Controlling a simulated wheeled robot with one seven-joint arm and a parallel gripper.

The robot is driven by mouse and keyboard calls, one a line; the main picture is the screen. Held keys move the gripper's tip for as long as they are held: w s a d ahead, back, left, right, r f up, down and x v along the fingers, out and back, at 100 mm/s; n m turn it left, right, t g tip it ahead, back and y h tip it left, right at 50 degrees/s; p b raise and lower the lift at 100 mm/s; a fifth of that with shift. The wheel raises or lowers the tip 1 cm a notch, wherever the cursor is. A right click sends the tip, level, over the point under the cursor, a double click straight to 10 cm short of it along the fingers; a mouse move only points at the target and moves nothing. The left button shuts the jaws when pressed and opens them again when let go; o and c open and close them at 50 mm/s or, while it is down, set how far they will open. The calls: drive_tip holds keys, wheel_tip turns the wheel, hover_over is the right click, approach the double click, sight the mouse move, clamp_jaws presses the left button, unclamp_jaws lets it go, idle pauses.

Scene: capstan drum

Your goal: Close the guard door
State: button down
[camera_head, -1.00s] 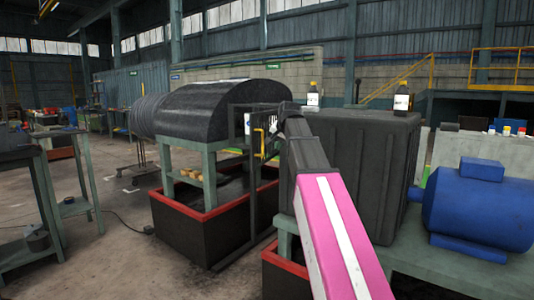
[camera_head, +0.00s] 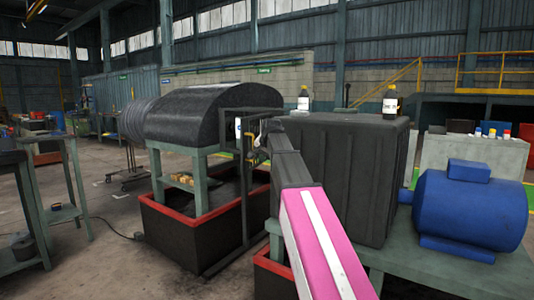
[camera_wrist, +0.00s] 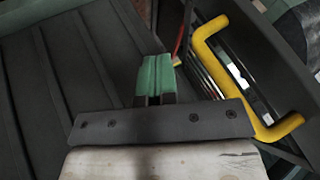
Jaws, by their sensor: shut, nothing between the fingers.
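The guard door is a dark open frame (camera_head: 243,205) at the right end of the rounded black drum housing (camera_head: 205,115). Its yellow handle (camera_head: 249,146) stands upright on it, and how far the door stands open is hard to tell. In the wrist view the yellow handle (camera_wrist: 212,62) lies right of my gripper (camera_wrist: 158,62), with a gap between them. My gripper's green fingertips are together and hold nothing. In the head view my gripper is largely hidden at the end of my arm, close to the handle's right side.
A large ribbed black box (camera_head: 345,175) with bottles (camera_head: 390,103) on top stands right of the door, close to my arm. A blue motor (camera_head: 470,208) sits on a green bench further right. Red-rimmed dark bins (camera_head: 185,240) stand below the drum.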

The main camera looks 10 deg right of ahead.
drive_tip(key=shift+w+a, duration=0.9)
drive_tip(key=shift+a, duration=0.1)
drive_tip(key=shift+a, duration=0.1)
